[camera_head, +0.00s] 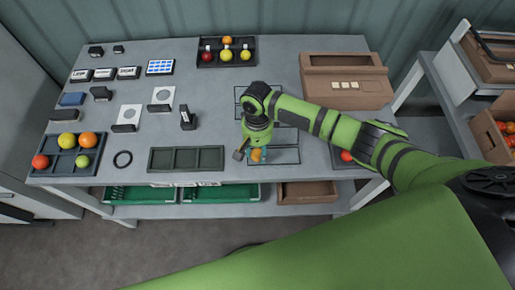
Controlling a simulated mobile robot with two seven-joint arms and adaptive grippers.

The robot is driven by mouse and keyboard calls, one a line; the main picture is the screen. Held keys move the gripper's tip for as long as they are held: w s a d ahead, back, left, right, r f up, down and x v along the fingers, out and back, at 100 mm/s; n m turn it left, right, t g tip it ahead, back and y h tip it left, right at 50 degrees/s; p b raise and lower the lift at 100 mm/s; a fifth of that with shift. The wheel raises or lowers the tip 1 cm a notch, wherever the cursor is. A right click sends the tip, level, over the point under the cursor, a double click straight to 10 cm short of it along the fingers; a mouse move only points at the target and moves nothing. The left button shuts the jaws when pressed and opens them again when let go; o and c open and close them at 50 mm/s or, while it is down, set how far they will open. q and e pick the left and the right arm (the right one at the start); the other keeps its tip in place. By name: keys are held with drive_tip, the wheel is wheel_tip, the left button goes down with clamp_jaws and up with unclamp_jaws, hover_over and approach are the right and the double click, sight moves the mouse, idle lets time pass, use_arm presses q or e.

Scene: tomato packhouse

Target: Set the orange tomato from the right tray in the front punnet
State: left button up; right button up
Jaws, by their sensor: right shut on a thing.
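My right gripper (251,154) points down at the front of the table and is shut on the orange tomato (257,156). The tomato is partly hidden by the fingers. It is at the left part of the front punnet (288,157), a clear, thin-edged container; I cannot tell whether it touches the bottom. The right tray (337,166) is mostly hidden behind my right arm. A red tomato (346,156) shows in it. My left gripper is not in view.
An empty dark tray (186,171) lies left of the gripper. A tray at the left (44,170) and one at the back (203,63) hold several tomatoes. A brown box (345,60) stands at the back right. A black ring (123,152) lies front left.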

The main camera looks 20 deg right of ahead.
drive_tip(key=o, duration=0.9)
drive_tip(key=shift+c, duration=0.2)
drive_tip(key=c, duration=0.3)
